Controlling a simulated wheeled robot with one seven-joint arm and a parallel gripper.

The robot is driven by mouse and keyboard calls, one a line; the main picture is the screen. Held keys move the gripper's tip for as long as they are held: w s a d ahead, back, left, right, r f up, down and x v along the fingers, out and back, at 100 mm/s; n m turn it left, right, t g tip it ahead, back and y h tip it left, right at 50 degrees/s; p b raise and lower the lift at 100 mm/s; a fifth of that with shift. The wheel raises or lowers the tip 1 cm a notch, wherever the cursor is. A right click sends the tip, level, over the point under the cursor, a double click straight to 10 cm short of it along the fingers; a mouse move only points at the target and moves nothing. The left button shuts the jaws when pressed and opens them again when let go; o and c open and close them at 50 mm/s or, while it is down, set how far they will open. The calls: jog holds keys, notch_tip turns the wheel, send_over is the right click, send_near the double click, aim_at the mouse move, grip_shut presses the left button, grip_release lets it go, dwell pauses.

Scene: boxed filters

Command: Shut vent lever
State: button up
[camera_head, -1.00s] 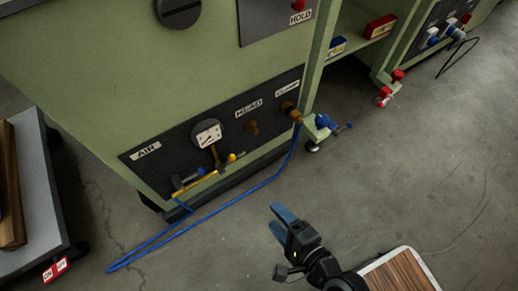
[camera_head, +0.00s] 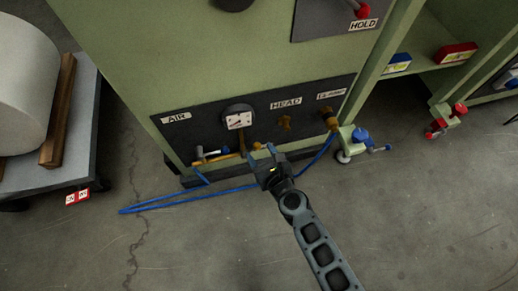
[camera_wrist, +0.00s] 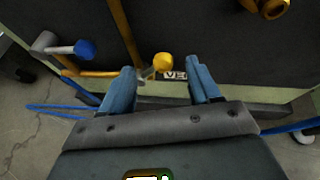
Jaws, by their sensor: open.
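The vent lever shows in the wrist view as a yellow round knob (camera_wrist: 162,61) on a short metal arm, beside a label (camera_wrist: 176,75) reading "VE", the rest hidden by a finger. In the head view its yellow end (camera_head: 256,145) shows low on the dark panel (camera_head: 205,137), just behind my fingers. My gripper (camera_wrist: 163,85) is open, with its blue fingers on either side of the lever's arm in the picture. I cannot tell whether they touch it. My gripper (camera_head: 263,154) is empty in front of the panel's lower edge.
A blue-knobbed lever (camera_wrist: 84,49) sits left of the vent lever. A blue hose (camera_head: 225,191) lies along the floor and panel base. A cart (camera_head: 78,150) stands left; the front floor is clear.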

jog(key=shift+b+x, duration=0.4)
jog(key=shift+x, duration=1.05)
jog(key=shift+c, duration=0.2)
grip_shut()
